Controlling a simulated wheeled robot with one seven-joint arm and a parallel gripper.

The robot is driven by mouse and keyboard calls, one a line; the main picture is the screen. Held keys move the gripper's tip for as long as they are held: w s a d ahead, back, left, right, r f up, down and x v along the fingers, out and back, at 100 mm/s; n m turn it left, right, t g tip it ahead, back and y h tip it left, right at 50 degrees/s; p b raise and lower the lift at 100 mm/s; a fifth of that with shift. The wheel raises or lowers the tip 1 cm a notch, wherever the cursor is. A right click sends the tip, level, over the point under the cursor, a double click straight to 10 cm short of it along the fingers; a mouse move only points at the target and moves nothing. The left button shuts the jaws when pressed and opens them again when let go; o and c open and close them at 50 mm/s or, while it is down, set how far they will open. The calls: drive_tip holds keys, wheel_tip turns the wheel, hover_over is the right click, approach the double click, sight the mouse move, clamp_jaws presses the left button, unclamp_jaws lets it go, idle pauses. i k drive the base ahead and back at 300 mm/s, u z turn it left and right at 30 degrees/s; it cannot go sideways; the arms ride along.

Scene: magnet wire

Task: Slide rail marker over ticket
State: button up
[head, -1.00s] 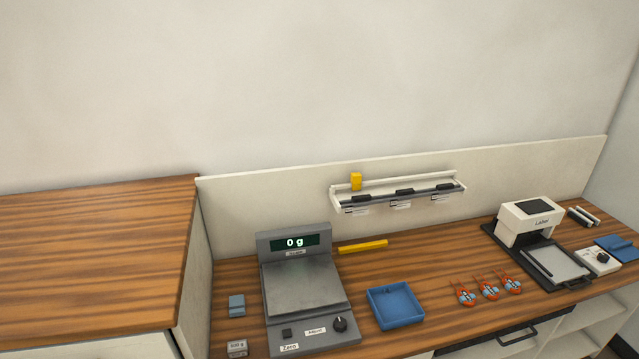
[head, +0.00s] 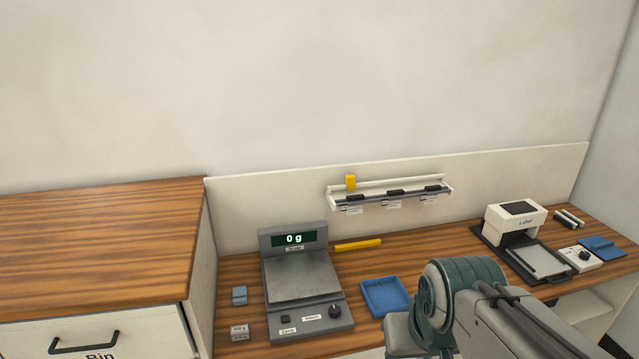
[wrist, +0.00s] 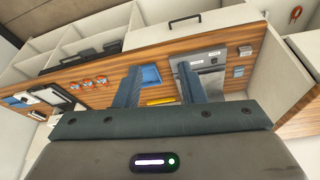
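The yellow rail marker (head: 350,183) sits at the left end of the wall rail (head: 390,197) in the head view. Several white tickets hang below the rail under black clips, among them a left ticket (head: 352,210), a middle ticket (head: 393,206) and a right ticket (head: 428,199). Their print is too small to read. My gripper (wrist: 159,66) shows in the wrist view with its two fingers apart and nothing between them. It is away from the marker, and the head view shows only my arm, not the gripper.
The scale (head: 300,285) reads 0 g. A yellow bar (head: 358,245) and a blue tray (head: 385,297) lie on the wooden counter below the rail. The label printer (head: 515,222) stands at right. Orange-and-blue coils (wrist: 86,84) show in the wrist view. The wall above the rail is clear.

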sight(349, 180)
drive_tip(key=i, duration=0.95)
